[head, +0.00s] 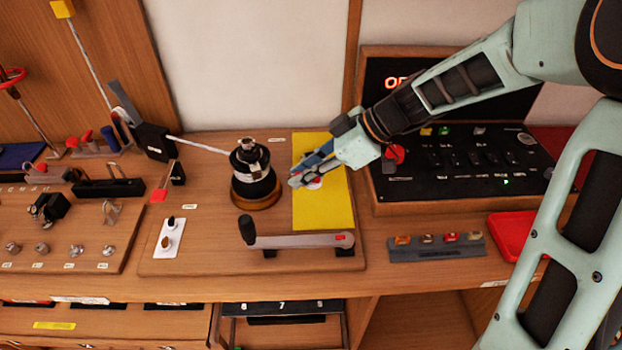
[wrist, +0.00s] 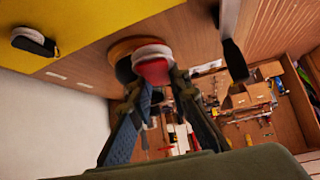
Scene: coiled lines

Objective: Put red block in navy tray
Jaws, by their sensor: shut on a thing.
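My gripper (head: 298,172) is over the left part of a yellow panel (head: 322,212) in the head view. In the wrist view my gripper (wrist: 153,84) is shut on a red-and-white rounded thing (wrist: 152,71) at its fingertips. A little of this red-and-white thing (head: 314,184) shows beside the fingers in the head view. I cannot tell whether it is the red block. A dark blue flat thing (head: 18,156), which looks like the navy tray, lies at the far left edge, partly cut off.
A black spool (head: 255,182) on a wooden base stands just left of my gripper. A crank handle (head: 300,241) lies in front. A black control panel (head: 455,165) and a red tray (head: 510,236) are at right. Levers and a small rack (head: 95,145) crowd the left.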

